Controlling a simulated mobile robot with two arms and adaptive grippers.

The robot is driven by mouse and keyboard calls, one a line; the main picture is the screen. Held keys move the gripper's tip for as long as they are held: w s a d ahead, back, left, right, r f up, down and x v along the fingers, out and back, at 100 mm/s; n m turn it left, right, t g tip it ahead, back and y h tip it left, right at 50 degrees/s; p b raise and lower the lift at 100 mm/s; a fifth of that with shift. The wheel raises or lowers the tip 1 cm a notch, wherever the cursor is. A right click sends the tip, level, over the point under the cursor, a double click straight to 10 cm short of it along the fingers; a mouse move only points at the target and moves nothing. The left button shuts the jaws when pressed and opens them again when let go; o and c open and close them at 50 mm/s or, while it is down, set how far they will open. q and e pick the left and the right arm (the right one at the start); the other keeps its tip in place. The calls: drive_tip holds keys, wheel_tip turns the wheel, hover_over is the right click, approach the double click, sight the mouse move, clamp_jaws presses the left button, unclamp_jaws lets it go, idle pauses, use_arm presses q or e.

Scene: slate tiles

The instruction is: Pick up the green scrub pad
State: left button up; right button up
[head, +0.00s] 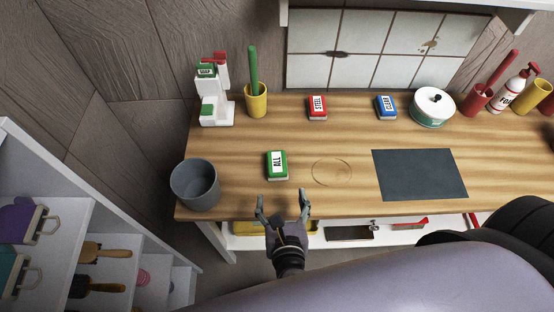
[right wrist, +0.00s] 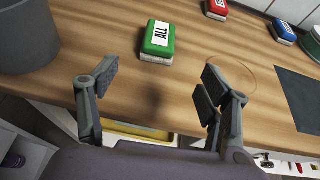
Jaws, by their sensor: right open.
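The green scrub pad (head: 277,165), with a white label reading ALL, lies flat on the wooden table near its front edge. In the right wrist view the green pad (right wrist: 158,40) is ahead of the fingers, slightly left of the middle of the gap. My right gripper (head: 283,204) is open and empty, at the table's front edge on the near side of the pad, apart from it. Its two spread fingers also show in the right wrist view (right wrist: 152,95). My left gripper is not in view.
A grey bucket (head: 195,185) stands left of the pad. A red pad (head: 317,107) and a blue pad (head: 386,107) lie farther back. A dark mat (head: 419,174) lies to the right. A ring mark (head: 331,172) is on the bare wood beside the green pad. Shelves (head: 75,230) stand at left.

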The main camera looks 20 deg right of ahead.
drive_tip(key=p, duration=0.1)
approach(277, 167)
drive_tip(key=x, duration=0.3)
drive_tip(key=shift+w+f, duration=0.15)
drive_tip(key=shift+f, duration=0.1)
drive_tip(key=shift+w+d+f, duration=0.2)
drive_tip(key=shift+w, duration=0.2)
drive_tip(key=shift+w+p, duration=0.3)
drive_tip(key=shift+p, duration=0.15)
drive_tip(key=p+x, duration=0.1)
drive_tip(key=x, duration=0.2)
drive_tip(key=shift+w+d, duration=0.1)
drive_tip(key=shift+w, duration=0.2)
drive_tip(key=shift+w+d+f, duration=0.15)
drive_tip(key=shift+w+f, duration=0.15)
drive_tip(key=shift+w, duration=0.1)
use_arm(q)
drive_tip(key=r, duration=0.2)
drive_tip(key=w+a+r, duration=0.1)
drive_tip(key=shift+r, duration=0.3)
use_arm(e)
drive_tip(key=shift+c, duration=0.4)
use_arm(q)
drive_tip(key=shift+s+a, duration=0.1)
use_arm(e)
drive_tip(key=c, duration=1.1)
